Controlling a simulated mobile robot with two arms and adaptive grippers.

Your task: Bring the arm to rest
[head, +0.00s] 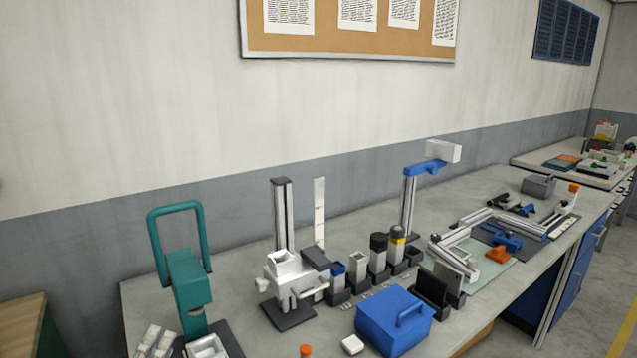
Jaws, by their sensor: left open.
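My left gripper (157,338) shows only in part at the bottom left edge of the head view. Two pale finger-like parts stand a little apart, with nothing seen between them, so it looks open and empty. It is low, beside the foot of a teal hand press (188,290) and to its left. The rest of my left arm is cut off by the frame. My right gripper is not in view.
The long grey bench (350,213) is crowded. A white device on a dark post stand (290,272), several small bottles and a blue box with a handle (393,322) stand in the middle. A blue-topped stand (408,205) rises behind. A wooden surface (18,325) is at far left.

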